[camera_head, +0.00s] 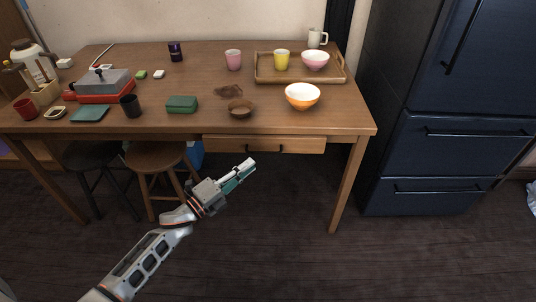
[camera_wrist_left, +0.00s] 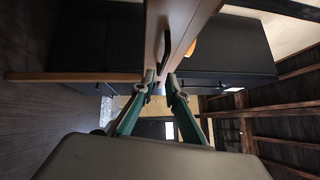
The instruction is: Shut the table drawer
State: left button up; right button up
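The wooden table (camera_head: 345,128) has a drawer (camera_head: 225,145) under its front edge. The drawer has a dark bar handle (camera_head: 265,149); how far the drawer stands out is hard to tell. My left gripper (camera_head: 250,167) is below and slightly left of the handle, in front of the table, and looks apart from it. In the left wrist view, the fingertips (camera_wrist_left: 161,79) have a narrow empty gap between them. The dark handle (camera_wrist_left: 166,48) on the wooden drawer front (camera_wrist_left: 180,22) shows just past the tips. My right gripper is not in view.
Two stools (camera_head: 157,156) stand under the table's left part. Dark blue drawers and a fridge-like cabinet (camera_head: 430,145) stand at the right. The tabletop holds bowls, cups, a tray (camera_head: 262,78) and a red-and-grey grill (camera_head: 105,84). Floor before the drawer is clear apart from my arm.

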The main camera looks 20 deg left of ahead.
aim_at(264, 152)
pick_arm(q)
jog(key=x, duration=0.7)
jog(key=shift+w+r+b, duration=0.3)
jog(key=shift+w+b, duration=0.05)
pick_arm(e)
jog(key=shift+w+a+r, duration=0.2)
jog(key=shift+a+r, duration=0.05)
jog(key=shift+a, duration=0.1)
pick_arm(q)
grip_shut()
